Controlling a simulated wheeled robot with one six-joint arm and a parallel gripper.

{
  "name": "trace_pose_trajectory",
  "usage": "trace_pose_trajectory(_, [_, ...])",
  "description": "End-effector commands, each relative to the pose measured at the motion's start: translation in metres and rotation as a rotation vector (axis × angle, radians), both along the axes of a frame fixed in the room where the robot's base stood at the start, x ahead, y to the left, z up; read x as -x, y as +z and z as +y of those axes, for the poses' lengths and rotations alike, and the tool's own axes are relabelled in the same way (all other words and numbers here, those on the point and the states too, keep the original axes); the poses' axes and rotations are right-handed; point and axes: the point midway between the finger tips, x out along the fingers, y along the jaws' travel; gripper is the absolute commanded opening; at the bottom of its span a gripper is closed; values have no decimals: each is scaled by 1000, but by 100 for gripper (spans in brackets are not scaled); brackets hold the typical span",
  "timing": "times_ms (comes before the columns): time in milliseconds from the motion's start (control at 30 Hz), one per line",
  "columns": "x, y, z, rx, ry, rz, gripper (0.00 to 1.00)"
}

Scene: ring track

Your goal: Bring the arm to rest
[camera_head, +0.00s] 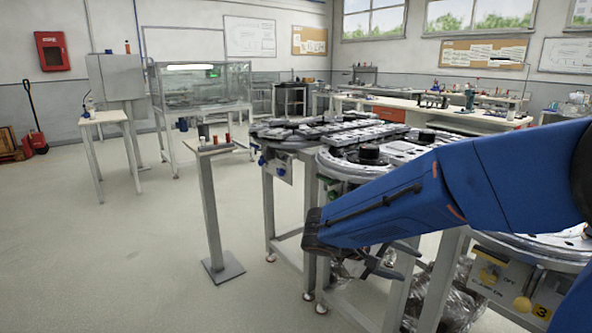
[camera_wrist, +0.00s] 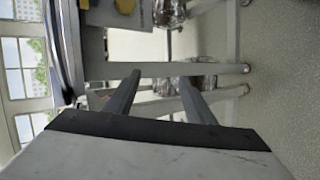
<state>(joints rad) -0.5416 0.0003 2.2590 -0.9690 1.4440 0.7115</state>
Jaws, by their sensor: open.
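My blue arm reaches in from the right in the head view, angled down to the left. My gripper (camera_head: 385,265) hangs at its end, below the level of the ring track (camera_head: 400,150) and in front of its legs. In the wrist view my gripper (camera_wrist: 160,79) shows two dark fingers apart with nothing between them. The wrist picture is turned sideways, with the track's legs and clear wrapped bundles (camera_wrist: 190,84) behind the fingers. I cannot tell whether the fingers touch anything.
A small post stand (camera_head: 212,200) with red items on top stands left of the track. A white side table (camera_head: 104,118) and a glass-sided tank (camera_head: 203,88) are farther back. A control box (camera_head: 500,275) is at the lower right.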

Motion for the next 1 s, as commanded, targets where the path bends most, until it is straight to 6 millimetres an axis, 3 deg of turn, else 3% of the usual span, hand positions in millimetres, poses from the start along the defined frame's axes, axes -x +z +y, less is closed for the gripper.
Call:
trace_pose_trajectory(200, [54,-3,-36,-203,-74,51,49])
trace_pose_trajectory(400, [99,-9,-52,-395,-110,65,49])
trace_pose_trajectory(700, [157,-14,-53,-674,-117,13,49])
trace_pose_trajectory(1000, [197,-13,-38,-915,-74,-124,49])
